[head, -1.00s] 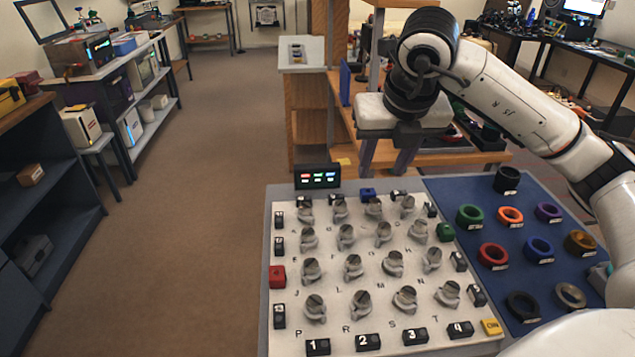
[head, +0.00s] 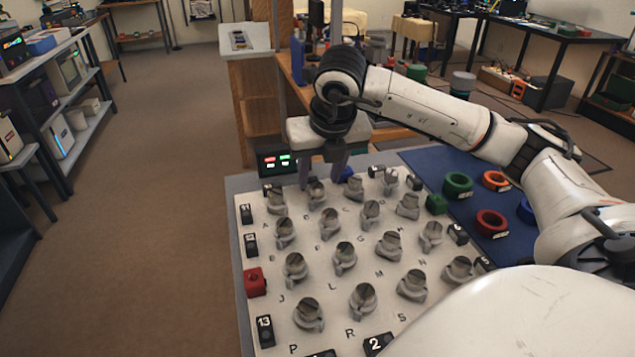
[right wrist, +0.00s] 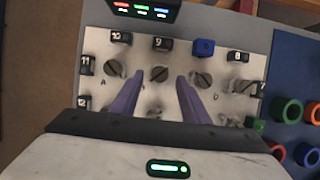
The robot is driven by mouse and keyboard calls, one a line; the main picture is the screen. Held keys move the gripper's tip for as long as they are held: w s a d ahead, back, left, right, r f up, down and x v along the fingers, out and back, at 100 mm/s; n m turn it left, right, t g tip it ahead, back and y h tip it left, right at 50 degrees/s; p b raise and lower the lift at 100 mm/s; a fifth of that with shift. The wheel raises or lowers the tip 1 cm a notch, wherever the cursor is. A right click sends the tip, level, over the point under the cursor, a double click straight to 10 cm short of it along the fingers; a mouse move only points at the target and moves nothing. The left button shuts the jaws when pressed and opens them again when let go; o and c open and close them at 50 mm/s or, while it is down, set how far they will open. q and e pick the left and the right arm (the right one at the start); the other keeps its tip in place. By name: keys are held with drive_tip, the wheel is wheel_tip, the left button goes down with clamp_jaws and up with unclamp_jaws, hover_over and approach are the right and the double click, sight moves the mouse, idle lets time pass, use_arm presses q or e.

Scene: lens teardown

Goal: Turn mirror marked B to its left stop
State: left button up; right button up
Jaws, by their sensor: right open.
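The board (head: 258,296) carries rows of round grey mirrors on knobs, with small letters beside them. The second mirror of the far row, which I take as mirror B (head: 317,196), stands below my right gripper (head: 321,184). Its own letter cannot be read. In the right wrist view this mirror (right wrist: 159,74) lies between the two spread fingertips of the right gripper (right wrist: 158,77), with a gap on each side. A dark slanted line crosses its top. The right gripper is open and empty, pointing down. My left gripper is not in view.
Neighbouring mirrors (right wrist: 116,68) and (right wrist: 203,79) stand close on both sides. Numbered black blocks, a blue block (right wrist: 204,47) and a red block (head: 255,281) edge the board. A small lit display (head: 279,161) stands behind it. Coloured rings (head: 458,184) lie on a blue mat at right.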

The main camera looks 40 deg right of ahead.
sight(317, 186)
drive_tip(key=shift+x, duration=1.5)
drive_tip(key=c, duration=1.1)
drive_tip(key=shift+o, duration=0.2)
